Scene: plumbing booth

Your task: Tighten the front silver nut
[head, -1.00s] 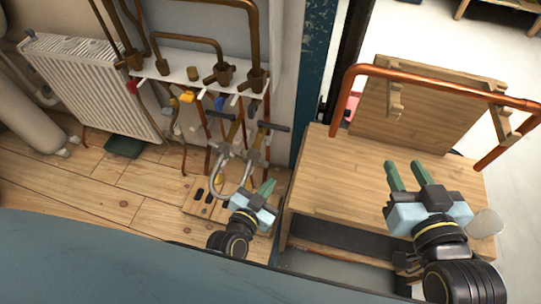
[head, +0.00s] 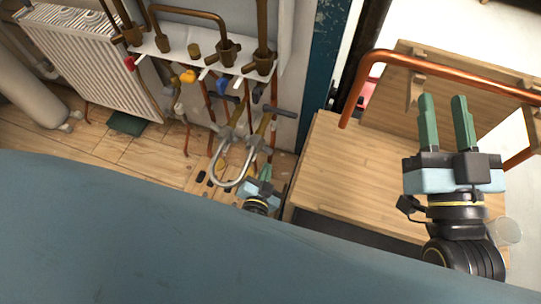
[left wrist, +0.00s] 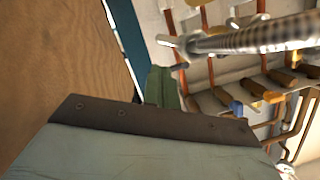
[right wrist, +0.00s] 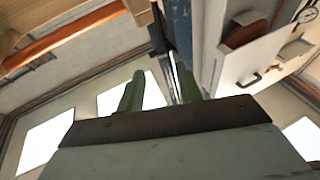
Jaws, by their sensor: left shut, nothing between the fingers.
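My left gripper (head: 262,180) is low at the front of the pipe rig, by the wooden floor board, with its fingers together and empty. Its green fingertips also show in the left wrist view (left wrist: 161,88). A silver ribbed bar (left wrist: 255,37) with a fitting at its end crosses above the fingers there, apart from them as far as I can tell. I cannot pick out the front silver nut for sure in any view. My right gripper (head: 447,122) is open and empty, above the wooden bench and pointing away from me.
A white shelf (head: 190,62) carries brass valves and pipes. A copper pipe (head: 430,65) spans above the wooden bench (head: 330,175). A white radiator (head: 85,45) stands at the left.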

